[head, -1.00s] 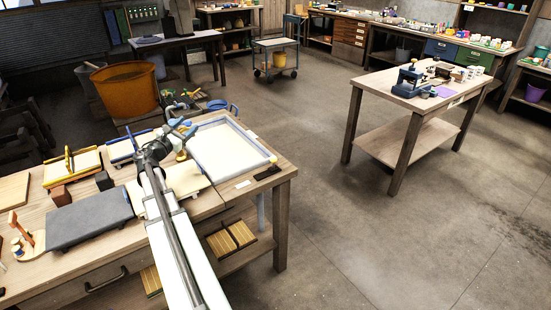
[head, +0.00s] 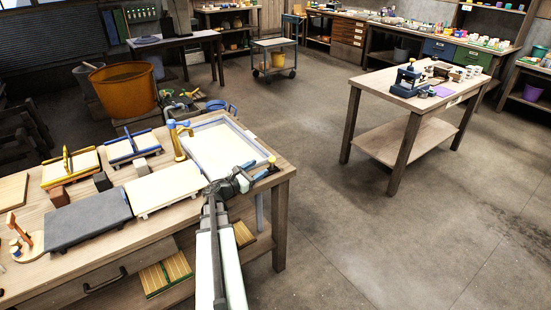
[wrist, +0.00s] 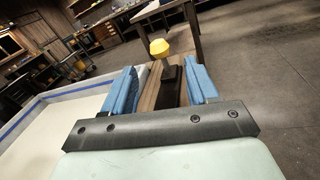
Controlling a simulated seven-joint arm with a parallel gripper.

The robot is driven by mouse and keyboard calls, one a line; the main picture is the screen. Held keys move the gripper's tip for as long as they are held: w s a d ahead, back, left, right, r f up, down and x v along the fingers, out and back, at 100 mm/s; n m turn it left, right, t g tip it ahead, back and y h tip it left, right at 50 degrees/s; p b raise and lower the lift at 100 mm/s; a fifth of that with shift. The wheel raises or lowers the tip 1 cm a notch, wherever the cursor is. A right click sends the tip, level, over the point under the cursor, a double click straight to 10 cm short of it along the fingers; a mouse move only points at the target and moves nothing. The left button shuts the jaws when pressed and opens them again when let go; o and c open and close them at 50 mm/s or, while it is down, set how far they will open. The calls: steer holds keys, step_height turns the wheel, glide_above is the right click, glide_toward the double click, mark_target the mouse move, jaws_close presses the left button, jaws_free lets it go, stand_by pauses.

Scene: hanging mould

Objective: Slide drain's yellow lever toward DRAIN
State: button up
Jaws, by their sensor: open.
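The drain's yellow lever knob (head: 272,160) stands at the right front corner of the shallow basin (head: 222,143) on the bench. In the wrist view the knob (wrist: 159,47) tops a dark stem on a black slotted-looking base (wrist: 170,92). My gripper (head: 254,171) is just left of the knob in the head view. In the wrist view its two blue fingers (wrist: 160,82) are open and apart, with the knob between and beyond their tips. I see no contact. No DRAIN lettering can be read; my gripper covers part of the base.
A brass tap (head: 178,140) with a blue handle stands at the basin's left side. Pale board moulds (head: 165,187) and a grey slab (head: 88,217) lie further left. The bench's right edge is close to the lever, with open floor beyond.

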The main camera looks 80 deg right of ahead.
mark_target(275, 166)
steer(key=x, duration=1.1)
steer(key=shift+c, duration=0.4)
jaws_close()
steer(key=shift+a, duration=0.1)
